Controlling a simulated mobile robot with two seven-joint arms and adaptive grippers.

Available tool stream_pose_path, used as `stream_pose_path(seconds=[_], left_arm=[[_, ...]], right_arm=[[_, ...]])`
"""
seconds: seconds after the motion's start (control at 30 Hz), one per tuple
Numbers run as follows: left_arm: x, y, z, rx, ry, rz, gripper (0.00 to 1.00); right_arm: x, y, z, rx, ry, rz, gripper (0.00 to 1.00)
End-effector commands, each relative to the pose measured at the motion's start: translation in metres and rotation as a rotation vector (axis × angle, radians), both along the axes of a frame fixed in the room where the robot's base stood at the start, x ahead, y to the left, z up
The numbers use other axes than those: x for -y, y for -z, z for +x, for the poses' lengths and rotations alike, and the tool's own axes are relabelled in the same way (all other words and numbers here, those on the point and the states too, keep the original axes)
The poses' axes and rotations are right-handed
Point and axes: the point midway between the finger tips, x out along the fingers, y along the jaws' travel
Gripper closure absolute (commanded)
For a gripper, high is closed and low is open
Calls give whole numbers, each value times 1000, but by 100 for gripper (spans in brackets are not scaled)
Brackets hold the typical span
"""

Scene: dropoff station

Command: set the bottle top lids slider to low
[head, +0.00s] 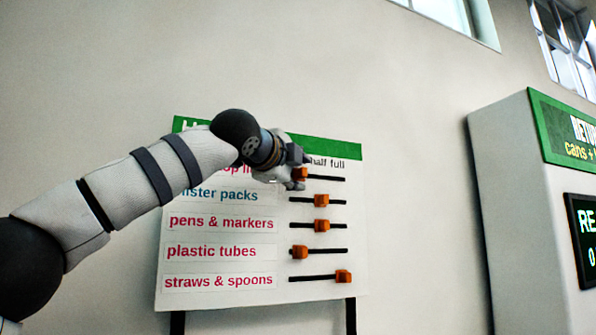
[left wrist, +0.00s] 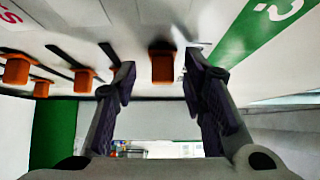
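The sign board (head: 215,300) on the wall has rows of labels with sliders. The top slider's orange knob (head: 301,174) is in the row whose partly covered label reads "...op li...". Its track runs out to the right of the knob; its left part is hidden by my gripper. My left gripper (head: 298,171) is at this knob. In the left wrist view the gripper (left wrist: 158,78) is open, with the orange knob (left wrist: 162,64) between its fingers and gaps on both sides. My right gripper is out of view.
Below are more sliders: blister packs (head: 321,200) and pens & markers (head: 321,226) near mid-track, plastic tubes (head: 299,252) at left, straws & spoons (head: 343,276) at right. A return machine (head: 520,200) stands to the right, with bare wall between.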

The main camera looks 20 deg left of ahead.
Motion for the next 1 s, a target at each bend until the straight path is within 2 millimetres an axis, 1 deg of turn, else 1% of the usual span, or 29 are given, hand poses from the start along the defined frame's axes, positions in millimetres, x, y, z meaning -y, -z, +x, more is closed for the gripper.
stream_pose_path(seconds=[0.17,0.27,0.37,0.4,0.5,0.6,0.7,0.83,1.0], left_arm=[[1,-2,-2,4,2,1,62],[2,-3,-11,6,4,2,62],[2,-3,-34,7,3,3,62],[2,-4,-46,8,4,3,62],[4,-3,-74,7,3,1,62],[5,-2,-97,6,2,1,62],[6,-2,-112,3,1,0,62],[7,-1,-120,1,1,0,62],[7,-1,-120,1,0,0,62]], right_arm=[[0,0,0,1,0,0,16],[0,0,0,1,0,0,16],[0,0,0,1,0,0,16],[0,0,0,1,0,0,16],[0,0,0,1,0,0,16],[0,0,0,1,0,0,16],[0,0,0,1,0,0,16],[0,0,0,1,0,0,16],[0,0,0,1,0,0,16]])
